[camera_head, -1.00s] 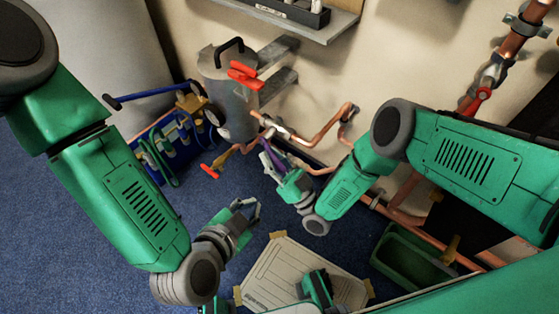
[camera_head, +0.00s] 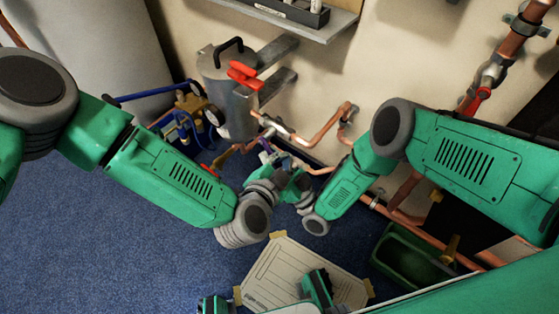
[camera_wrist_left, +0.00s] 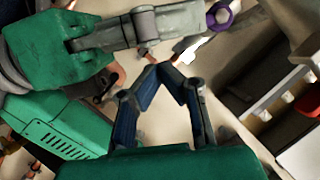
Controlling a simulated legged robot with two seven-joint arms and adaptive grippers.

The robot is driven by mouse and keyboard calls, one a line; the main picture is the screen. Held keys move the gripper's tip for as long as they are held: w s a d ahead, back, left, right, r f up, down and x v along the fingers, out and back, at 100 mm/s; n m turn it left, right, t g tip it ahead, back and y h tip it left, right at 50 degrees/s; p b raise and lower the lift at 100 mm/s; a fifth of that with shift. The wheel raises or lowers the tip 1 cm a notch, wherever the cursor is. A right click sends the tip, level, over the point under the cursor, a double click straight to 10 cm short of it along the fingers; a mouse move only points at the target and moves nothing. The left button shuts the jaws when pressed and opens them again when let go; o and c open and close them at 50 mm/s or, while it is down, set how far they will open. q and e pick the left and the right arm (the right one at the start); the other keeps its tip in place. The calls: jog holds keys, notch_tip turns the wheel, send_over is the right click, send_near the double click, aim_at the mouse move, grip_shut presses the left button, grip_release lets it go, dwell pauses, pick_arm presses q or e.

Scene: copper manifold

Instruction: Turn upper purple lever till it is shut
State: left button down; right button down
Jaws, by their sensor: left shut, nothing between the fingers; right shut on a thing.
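A purple lever (camera_head: 266,146) shows as a small piece by the copper pipe below the grey canister, in the head view. In the left wrist view a purple ring-shaped end (camera_wrist_left: 221,16) of it shows at the tips of my right gripper (camera_wrist_left: 196,20). My right gripper is shut on the purple lever; the contact itself is small and partly hidden. My left gripper (camera_wrist_left: 163,70) is shut and empty, with its fingertips together, just beside the right gripper. In the head view the left wrist and the right gripper overlap, hiding most of the lever.
A grey canister (camera_head: 231,110) with a red lever (camera_head: 243,75) stands behind the grippers. Copper pipes (camera_head: 325,130) run along the wall to the right. A blue rack (camera_head: 180,130) is at left. A white board (camera_head: 290,265) and green bin (camera_head: 405,255) lie in front.

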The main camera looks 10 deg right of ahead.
aim_at(276, 165)
pick_arm(q)
jog(key=shift+w+a+f, duration=0.3)
jog(key=shift+a+f, duration=0.2)
jog(key=shift+f, duration=0.2)
pick_arm(e)
jog(key=shift+s+d+f, duration=0.1)
jog(key=shift+s+f, duration=0.05)
jog(key=shift+f, duration=0.15)
pick_arm(q)
jog(key=shift+w+a+f, duration=0.25)
jog(key=shift+a+f, duration=0.2)
jog(key=shift+f, duration=0.25)
pick_arm(e)
jog(key=c, duration=1.5)
grip_release()
pick_arm(q)
jog(key=shift+d, duration=0.15)
pick_arm(e)
jog(key=shift+o, duration=0.2)
jog(key=shift+d+r, duration=0.1)
jog(key=shift+r, duration=0.1)
